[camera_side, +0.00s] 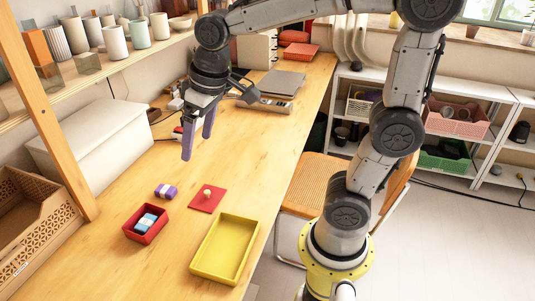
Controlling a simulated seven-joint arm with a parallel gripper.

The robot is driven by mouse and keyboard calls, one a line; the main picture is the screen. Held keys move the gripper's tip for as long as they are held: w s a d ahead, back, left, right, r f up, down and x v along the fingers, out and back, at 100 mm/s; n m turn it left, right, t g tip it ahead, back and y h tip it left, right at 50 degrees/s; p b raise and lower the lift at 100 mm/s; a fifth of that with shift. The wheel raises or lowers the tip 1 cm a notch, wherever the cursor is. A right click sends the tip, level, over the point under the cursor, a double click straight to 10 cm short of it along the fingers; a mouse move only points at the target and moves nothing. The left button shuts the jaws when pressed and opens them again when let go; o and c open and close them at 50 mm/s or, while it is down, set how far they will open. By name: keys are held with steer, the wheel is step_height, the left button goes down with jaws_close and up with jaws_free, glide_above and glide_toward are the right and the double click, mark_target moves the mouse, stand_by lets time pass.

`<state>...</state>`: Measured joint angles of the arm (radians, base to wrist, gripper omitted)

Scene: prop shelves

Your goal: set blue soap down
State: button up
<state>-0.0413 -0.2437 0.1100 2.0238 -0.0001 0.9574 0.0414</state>
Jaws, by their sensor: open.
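The blue soap (149,221) lies inside a small red box (134,237) on the wooden table, at the front left. It has a pale band and seems to lean against the inside of the box, though its exact contact is too small to tell. My gripper (198,149) is above the table, up and to the right of the red box. Its two purple fingers are apart and empty, pointing down. It touches nothing that I can see.
A purple banded soap (166,191) lies behind the red box. A red square (207,198) bears a small pale knob (207,192). A yellow tray (222,277) stands empty at the right. A brown crate (40,225) and wooden post (62,150) bound the left side.

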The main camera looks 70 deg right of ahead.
steer(key=s+d+f+t, duration=0.1)
steer(key=s+f+t, duration=0.1)
steer(key=s, duration=1.2)
steer(key=shift+s+d, duration=0.15)
steer(key=shift+s, duration=0.05)
